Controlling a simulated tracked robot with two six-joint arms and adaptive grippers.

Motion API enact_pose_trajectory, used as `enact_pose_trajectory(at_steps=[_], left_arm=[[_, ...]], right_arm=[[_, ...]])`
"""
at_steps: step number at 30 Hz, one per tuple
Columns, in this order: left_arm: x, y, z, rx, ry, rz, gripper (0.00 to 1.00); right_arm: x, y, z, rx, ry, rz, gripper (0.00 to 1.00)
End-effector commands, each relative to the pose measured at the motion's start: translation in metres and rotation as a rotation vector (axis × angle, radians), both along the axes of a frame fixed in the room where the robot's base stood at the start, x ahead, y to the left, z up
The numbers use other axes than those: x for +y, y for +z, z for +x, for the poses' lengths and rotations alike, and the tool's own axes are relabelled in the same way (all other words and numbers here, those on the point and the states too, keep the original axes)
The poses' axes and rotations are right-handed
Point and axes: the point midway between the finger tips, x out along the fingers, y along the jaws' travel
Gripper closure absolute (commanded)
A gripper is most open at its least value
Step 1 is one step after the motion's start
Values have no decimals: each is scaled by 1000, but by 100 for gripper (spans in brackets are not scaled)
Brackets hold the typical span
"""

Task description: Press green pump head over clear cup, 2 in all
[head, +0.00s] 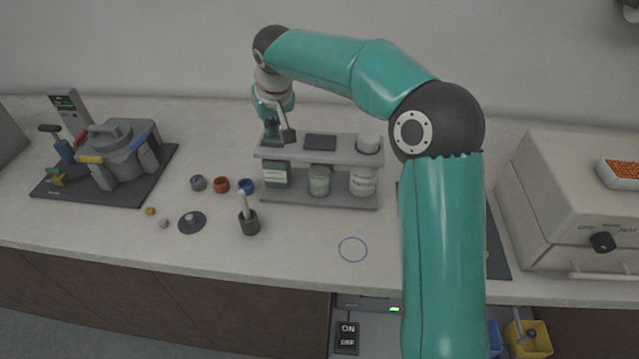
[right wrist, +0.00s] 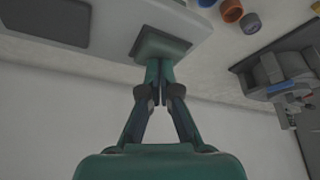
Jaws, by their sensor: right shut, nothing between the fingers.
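My right gripper (head: 274,122) reaches down from above at the left end of a two-level grey rack (head: 305,155). Its fingers are shut with nothing between them. In the right wrist view the shut fingertips (right wrist: 160,92) point at a dark green block-like piece (right wrist: 155,47) on the rack's upper plate. I cannot tell whether they touch it, or whether it is the green pump head. Under the upper plate stand a green labelled container (head: 276,176) on the left, a clear cup (head: 320,183) in the middle and a white labelled jar (head: 362,182) on the right. My left gripper is out of view.
A blue circle (head: 352,250) marks clear bench. A beige oven (head: 560,200) stands right.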

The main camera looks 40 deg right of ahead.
Motion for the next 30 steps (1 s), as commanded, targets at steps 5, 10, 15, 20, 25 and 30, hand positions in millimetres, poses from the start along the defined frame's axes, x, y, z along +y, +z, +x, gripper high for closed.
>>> enact_pose_trajectory(at_steps=[5,10,15,20,25,30], left_arm=[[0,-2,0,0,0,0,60],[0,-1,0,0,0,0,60],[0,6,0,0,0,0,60],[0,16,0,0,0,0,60],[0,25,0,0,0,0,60],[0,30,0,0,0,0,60]], right_arm=[[0,-5,-1,8,0,1,100],[0,-4,-1,9,0,1,100],[0,3,-1,9,0,1,100],[1,14,-1,9,1,2,100],[1,24,-1,7,1,1,100],[0,31,-1,6,1,1,100]])
